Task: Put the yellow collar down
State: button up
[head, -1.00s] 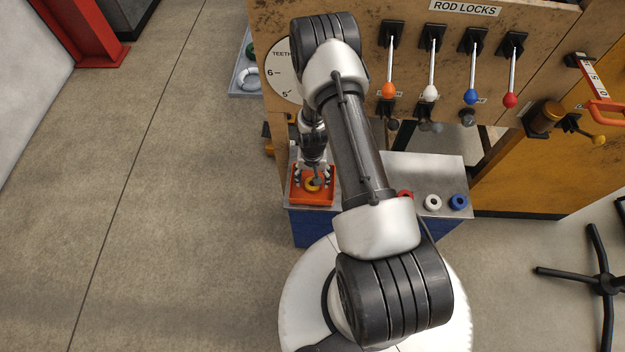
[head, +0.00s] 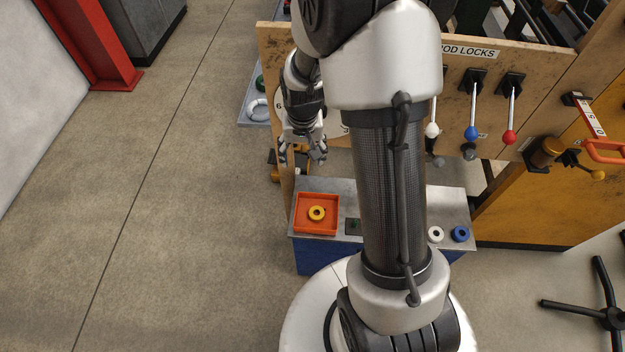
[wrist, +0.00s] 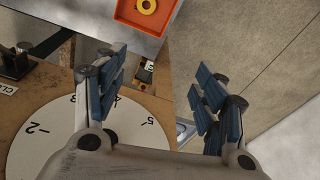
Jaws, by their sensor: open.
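The yellow collar (head: 317,213) lies flat inside the orange tray (head: 300,226), near its middle, on the metal bench top. In the wrist view the collar (wrist: 147,6) and the tray (wrist: 122,14) show at the top edge, apart from the fingers. My gripper (head: 303,158) is raised above and behind the tray in the head view, in front of the board. It is open and empty; the wrist view shows its two blue-padded fingers (wrist: 160,85) spread wide.
A white collar (head: 436,234) and a blue collar (head: 460,234) lie at the bench's right. The board carries levers with white (head: 432,130), blue (head: 471,132) and red (head: 509,138) knobs. A numbered dial (wrist: 60,140) is close by my gripper. Open floor lies left.

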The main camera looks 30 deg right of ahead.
notch_tip(320, 180, up, 9)
jog(key=s+a+n+t, duration=0.1)
jog(key=s+a, duration=0.2)
jog(key=s+a+r+n+t, duration=0.1)
jog(key=s+a+r, duration=0.2)
jog(key=s+r, duration=0.4)
jog(key=s+a+r+n+t, duration=0.1)
jog(key=s+a+r+n, duration=0.1)
jog(key=s+r, duration=0.4)
jog(key=s, duration=0.5)
jog(key=shift+s+a+r+n, duration=0.25)
jog(key=shift+a+r+n, duration=0.05)
jog(key=shift+a+r, duration=0.1)
